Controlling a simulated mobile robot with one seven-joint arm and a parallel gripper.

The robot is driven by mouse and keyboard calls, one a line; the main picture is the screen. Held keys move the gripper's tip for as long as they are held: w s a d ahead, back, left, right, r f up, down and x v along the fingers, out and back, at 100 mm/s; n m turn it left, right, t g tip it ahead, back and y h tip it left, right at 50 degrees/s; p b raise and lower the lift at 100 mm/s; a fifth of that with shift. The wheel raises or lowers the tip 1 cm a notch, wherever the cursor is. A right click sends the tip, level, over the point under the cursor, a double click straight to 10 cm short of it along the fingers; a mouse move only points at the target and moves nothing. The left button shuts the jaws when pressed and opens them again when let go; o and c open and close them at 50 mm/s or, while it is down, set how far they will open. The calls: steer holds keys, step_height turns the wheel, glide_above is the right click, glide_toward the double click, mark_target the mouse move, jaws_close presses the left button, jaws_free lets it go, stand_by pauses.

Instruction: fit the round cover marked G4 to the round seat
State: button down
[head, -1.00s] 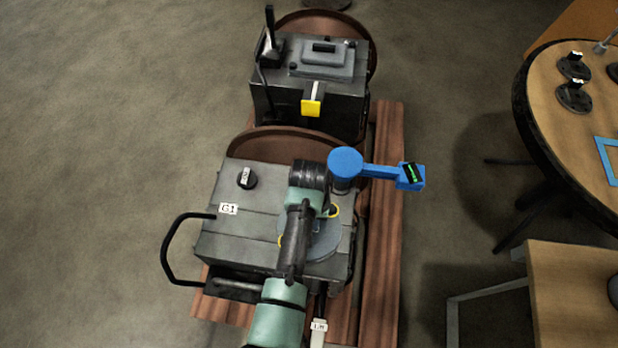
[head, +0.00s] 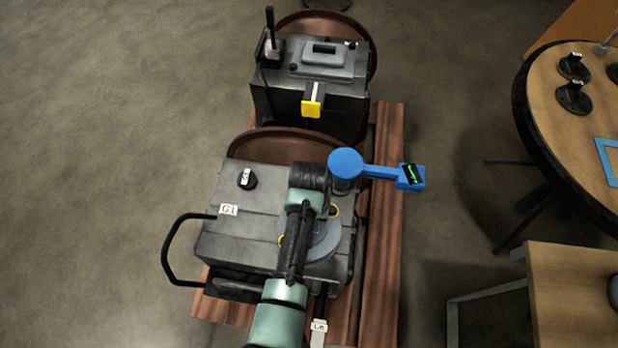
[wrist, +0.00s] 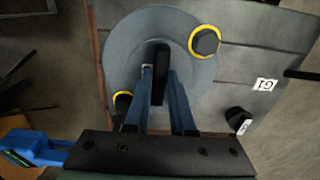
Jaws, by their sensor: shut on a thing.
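A grey round disc (wrist: 120,55) with a black upright bar (wrist: 160,60) across its middle lies over the top of the grey engine block (head: 225,240). I take the disc for the round cover; no G4 mark can be read on it. In the wrist view my gripper (wrist: 160,78) is shut on the bar, its blue-grey fingers either side. In the head view the disc (head: 325,243) is partly hidden by my arm. Two dark knobs with yellow rings (wrist: 205,41) sit at its edge. The round seat is not seen apart from the disc; whether it is fully seated I cannot tell.
The block carries a G1 label (head: 228,209), a black knob (head: 247,180) and a side handle (head: 167,250). A second block (head: 310,90) stands behind. A round table (head: 545,90) with black pieces is right.

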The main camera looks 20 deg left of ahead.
steer(key=shift+w+f+b, duration=0.1)
steer(key=shift+f+b, duration=0.45)
steer(key=shift+f, duration=0.2)
stand_by(0.6)
steer(key=c, duration=0.8)
jaws_free()
steer(key=shift+o, duration=0.6)
step_height(320, 180, up, 13)
steer(key=p, duration=0.2)
